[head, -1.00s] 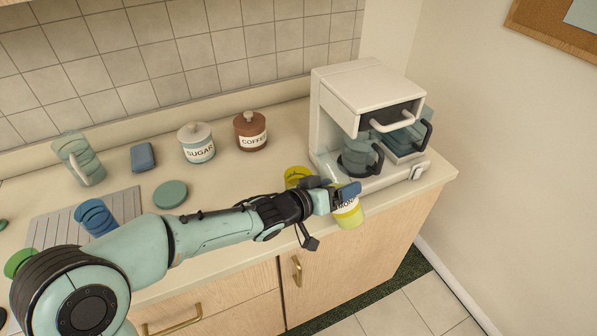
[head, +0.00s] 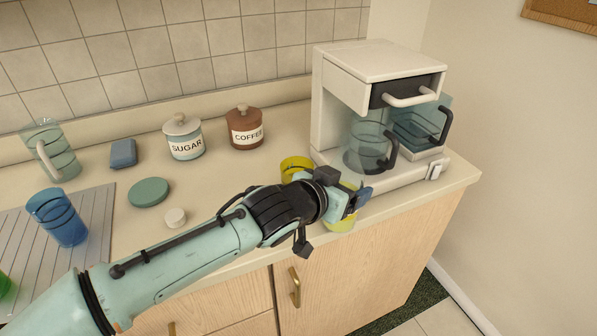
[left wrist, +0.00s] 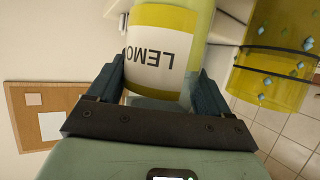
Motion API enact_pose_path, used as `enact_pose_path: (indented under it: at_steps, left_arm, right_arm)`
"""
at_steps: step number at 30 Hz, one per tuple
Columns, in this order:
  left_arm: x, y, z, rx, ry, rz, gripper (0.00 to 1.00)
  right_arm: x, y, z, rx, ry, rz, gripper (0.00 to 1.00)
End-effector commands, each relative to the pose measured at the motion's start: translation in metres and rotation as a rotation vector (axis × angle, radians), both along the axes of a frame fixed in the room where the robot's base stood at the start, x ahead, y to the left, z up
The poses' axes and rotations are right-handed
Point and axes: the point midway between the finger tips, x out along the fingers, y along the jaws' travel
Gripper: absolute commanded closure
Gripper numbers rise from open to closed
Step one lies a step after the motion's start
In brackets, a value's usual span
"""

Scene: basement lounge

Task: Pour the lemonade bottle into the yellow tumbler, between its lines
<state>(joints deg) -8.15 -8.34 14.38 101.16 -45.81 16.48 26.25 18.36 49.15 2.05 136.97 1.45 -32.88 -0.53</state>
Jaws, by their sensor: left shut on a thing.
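My left gripper (head: 345,199) is shut on the lemonade bottle (head: 341,223), a yellow-green bottle near the counter's front edge. In the left wrist view, the bottle's white label (left wrist: 162,52) reads "LEMO" upside down between the fingers. The yellow tumbler (head: 295,164) stands just behind and left of the gripper, partly hidden by it. The left wrist view shows the tumbler (left wrist: 272,90) at the right, apart from the bottle, with dark lines and blue diamonds. The bottle's mouth and the level in the tumbler are hidden. My right gripper is not in view.
A coffee machine (head: 335,88) with a glass jug (head: 368,148) stands right of the tumbler. Sugar (head: 184,138) and coffee (head: 245,128) jars stand behind. A blue cup (head: 57,218), a clear pitcher (head: 52,152), a green disc (head: 149,191) and a small white cap (head: 175,217) are at left.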

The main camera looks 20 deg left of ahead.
Motion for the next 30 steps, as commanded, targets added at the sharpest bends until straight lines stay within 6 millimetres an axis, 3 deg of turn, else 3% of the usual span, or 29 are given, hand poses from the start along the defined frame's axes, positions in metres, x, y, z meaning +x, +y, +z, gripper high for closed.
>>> enact_pose_path:
  at_steps: [8,19,30]
  left_arm:
    - [-0.001,0.000,0.012,-0.003,-0.004,0.000,0.75]
    - [-0.001,0.000,0.053,-0.004,-0.005,0.000,0.75]
    - [0.000,0.000,0.052,-0.003,-0.003,0.000,0.75]
  right_arm:
    - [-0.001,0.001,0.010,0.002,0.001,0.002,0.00]
    - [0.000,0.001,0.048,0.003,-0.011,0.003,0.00]
    - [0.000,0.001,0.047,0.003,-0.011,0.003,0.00]
